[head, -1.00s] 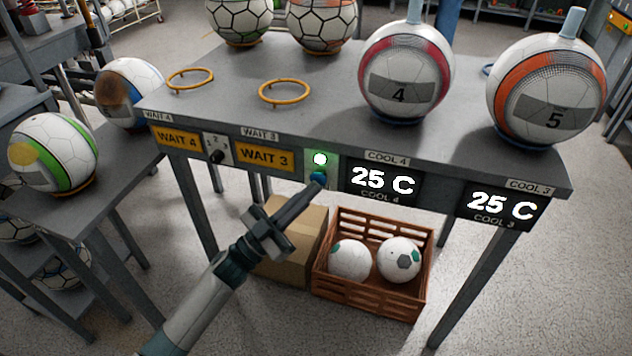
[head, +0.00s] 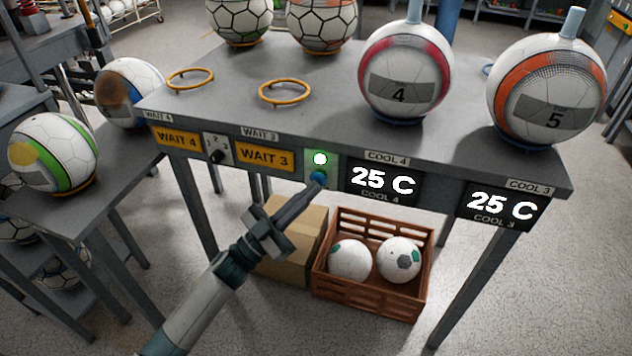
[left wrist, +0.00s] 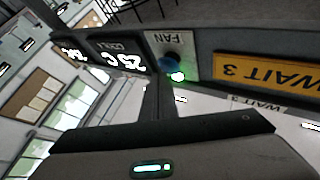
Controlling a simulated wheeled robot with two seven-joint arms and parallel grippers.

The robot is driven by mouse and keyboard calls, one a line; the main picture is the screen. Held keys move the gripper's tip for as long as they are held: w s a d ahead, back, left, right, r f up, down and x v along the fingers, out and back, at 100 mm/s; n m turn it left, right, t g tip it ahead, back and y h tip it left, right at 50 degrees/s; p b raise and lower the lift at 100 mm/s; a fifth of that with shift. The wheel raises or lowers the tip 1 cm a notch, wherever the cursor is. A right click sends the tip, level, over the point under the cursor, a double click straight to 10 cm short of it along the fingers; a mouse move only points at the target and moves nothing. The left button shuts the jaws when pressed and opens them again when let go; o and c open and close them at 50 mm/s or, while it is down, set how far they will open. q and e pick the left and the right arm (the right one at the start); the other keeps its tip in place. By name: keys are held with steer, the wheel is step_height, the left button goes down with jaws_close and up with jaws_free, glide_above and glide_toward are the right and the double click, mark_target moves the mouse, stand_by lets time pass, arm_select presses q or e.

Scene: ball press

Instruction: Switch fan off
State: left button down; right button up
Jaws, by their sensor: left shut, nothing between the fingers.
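The fan switch panel (head: 311,169) is on the table's front edge, between the WAIT 3 sign and a 25 C display. It has a lit green lamp (head: 320,159) and a blue knob (head: 319,178) below it. In the left wrist view, the panel marked FAN (left wrist: 165,40) appears upside down, with the blue knob (left wrist: 171,63) beside the glowing lamp (left wrist: 178,77). My left gripper (head: 316,188) is shut and empty, its fingertips at the blue knob; I cannot tell whether they touch it. My right gripper is not in view.
Balls marked 4 (head: 398,84) and 5 (head: 548,97) stand on the grey table (head: 230,95), with two empty yellow rings. Below are a cardboard box (head: 283,262) and a brown crate (head: 372,296) holding two balls. A lower table with balls stands at left.

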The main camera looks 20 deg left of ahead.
arm_select(q)
steer(key=shift+w, duration=0.45)
steer(key=shift+s, duration=0.1)
steer(key=shift+s+p, duration=0.3)
steer(key=shift+s, duration=0.2)
stand_by(0.4)
steer(key=shift+s+a+p, duration=0.1)
steer(key=shift+s+p, duration=1)
steer(key=shift+s, duration=1.8)
